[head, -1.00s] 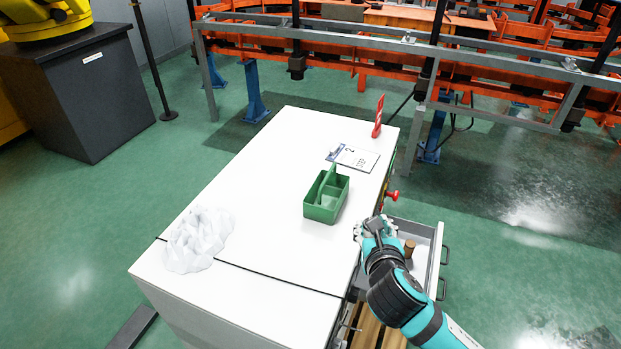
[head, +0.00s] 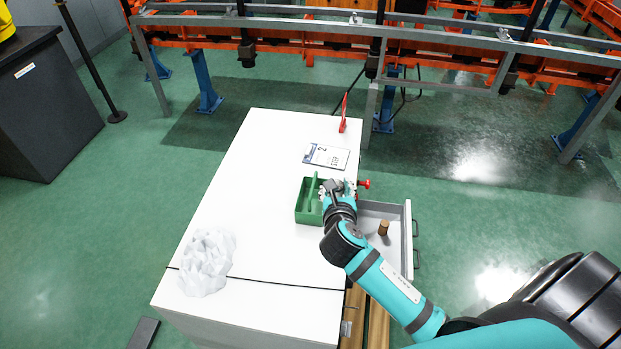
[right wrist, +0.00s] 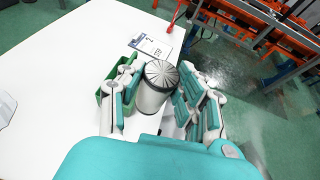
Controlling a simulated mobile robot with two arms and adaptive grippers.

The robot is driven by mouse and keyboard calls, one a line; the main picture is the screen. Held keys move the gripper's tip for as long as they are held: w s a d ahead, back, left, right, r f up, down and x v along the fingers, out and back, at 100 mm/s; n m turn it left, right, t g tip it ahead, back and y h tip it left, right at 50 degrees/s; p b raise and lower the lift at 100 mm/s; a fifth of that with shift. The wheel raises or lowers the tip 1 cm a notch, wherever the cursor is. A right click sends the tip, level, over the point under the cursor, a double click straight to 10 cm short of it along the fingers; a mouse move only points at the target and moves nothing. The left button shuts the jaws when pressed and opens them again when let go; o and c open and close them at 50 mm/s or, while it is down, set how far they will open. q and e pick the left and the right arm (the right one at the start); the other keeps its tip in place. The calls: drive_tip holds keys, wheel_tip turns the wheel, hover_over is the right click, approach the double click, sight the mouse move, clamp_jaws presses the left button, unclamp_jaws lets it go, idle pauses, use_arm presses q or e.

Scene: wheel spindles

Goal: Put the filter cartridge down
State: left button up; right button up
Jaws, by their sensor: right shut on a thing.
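The filter cartridge (right wrist: 157,88) is a silvery cylinder with a ribbed, pleated-looking top. In the right wrist view it sits between the fingers of my right gripper (right wrist: 155,95), which is shut on it. In the head view my right gripper (head: 338,188) is at the right side of the green tray (head: 306,217), near the right edge of the white cabinet top. The arm hides part of the tray, and the cartridge is hard to make out there. In the right wrist view the green tray (right wrist: 104,97) shows behind the left finger. My left gripper is not in view.
The white cabinet top (head: 235,170) holds a crumpled white cloth (head: 207,262), a clipboard (head: 327,156) and a red sign (head: 344,113). An open drawer (head: 407,235) on the right holds a brown cylinder (head: 383,228). A red knob (head: 364,184) sticks out at the cabinet's side.

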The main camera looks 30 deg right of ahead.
drive_tip(key=w+f, duration=0.1)
drive_tip(key=w, duration=0.3)
drive_tip(key=w+f+p, duration=0.1)
drive_tip(key=w+f, duration=0.1)
drive_tip(key=w, duration=0.2)
drive_tip(key=w+f, duration=0.1)
drive_tip(key=w, duration=0.3)
drive_tip(key=shift+w+d+f+p, duration=0.1)
drive_tip(key=shift+w+f+p, duration=0.2)
drive_tip(key=shift+p, duration=0.05)
drive_tip(key=shift+f, duration=0.1)
drive_tip(key=shift+f, duration=0.35)
drive_tip(key=o, duration=1.1)
drive_tip(key=shift+o, duration=0.2)
